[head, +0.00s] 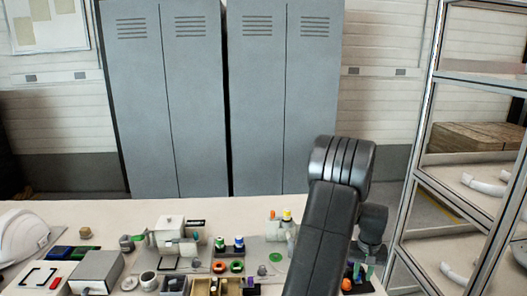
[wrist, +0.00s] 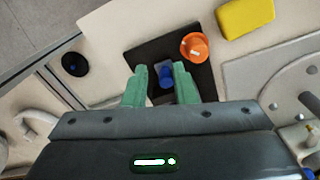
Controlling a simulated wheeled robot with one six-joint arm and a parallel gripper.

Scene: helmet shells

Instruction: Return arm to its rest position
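My arm (head: 328,220) is dark and rises from the bottom of the head view, bending down at the right end of the bench. My gripper (wrist: 160,70) has two green fingers, which stand apart in the wrist view. A small blue piece (wrist: 166,80) shows between them over a black mat (wrist: 145,54), with gaps on both sides. I cannot tell how far below the fingertips it lies. In the head view, the gripper (head: 362,271) is small and partly hidden by my arm.
An orange piece (wrist: 194,46) sits on the mat, beside a yellow block (wrist: 245,16). The bench holds a white helmet (head: 22,238), a grey box (head: 97,270) and several small parts. A metal shelf rack (head: 425,130) stands close on the right. Grey lockers (head: 165,100) stand behind.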

